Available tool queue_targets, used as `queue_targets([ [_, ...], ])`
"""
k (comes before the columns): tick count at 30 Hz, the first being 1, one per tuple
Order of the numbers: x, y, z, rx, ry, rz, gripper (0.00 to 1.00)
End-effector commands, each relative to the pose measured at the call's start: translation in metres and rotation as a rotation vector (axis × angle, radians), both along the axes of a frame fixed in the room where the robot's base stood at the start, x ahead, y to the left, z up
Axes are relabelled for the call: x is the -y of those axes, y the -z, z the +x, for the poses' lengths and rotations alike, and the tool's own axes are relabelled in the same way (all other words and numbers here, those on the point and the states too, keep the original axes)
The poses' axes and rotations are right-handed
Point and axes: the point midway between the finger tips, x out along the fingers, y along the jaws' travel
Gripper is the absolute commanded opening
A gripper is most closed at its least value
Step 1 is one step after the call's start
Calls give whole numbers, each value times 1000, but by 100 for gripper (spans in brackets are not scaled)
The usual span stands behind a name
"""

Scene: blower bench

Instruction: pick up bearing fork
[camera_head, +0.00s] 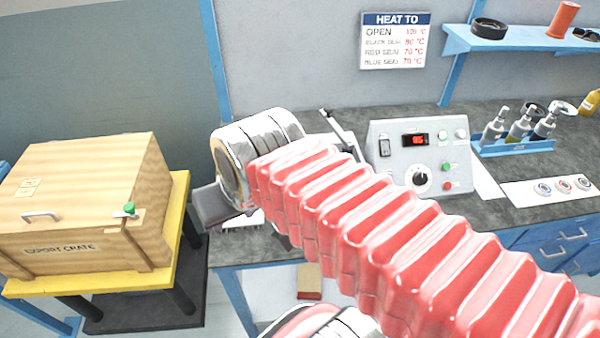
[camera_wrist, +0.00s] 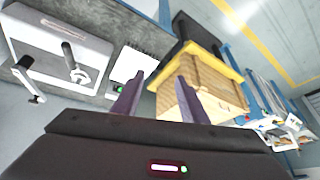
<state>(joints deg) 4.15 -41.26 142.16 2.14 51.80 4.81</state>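I cannot make out a bearing fork for certain in either view. My gripper (camera_wrist: 160,78) shows in the wrist view with its two dark fingers apart and nothing between them. In the head view only a dark part of my gripper (camera_head: 215,205) shows, past the bench's left front corner. My red-sleeved arm hides much of the bench there. In the wrist view a pale grey bench device (camera_wrist: 62,62) with levers lies left of the fingers.
A wooden export crate (camera_head: 85,200) stands on a yellow-topped stand (camera_head: 185,200) at left. A control box (camera_head: 418,160) sits on the bench (camera_head: 375,115). A rack of bottles (camera_head: 512,148) is at right. A shelf (camera_head: 520,42) hangs above. A gap separates stand and bench.

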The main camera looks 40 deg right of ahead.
Motion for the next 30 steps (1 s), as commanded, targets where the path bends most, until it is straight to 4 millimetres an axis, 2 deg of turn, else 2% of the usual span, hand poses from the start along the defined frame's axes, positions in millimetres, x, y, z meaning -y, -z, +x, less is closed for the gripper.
queue_targets([
  [17,72,3,33,-64,1022,486,39],
  [30,145,9,47,-74,1841,869,39],
])
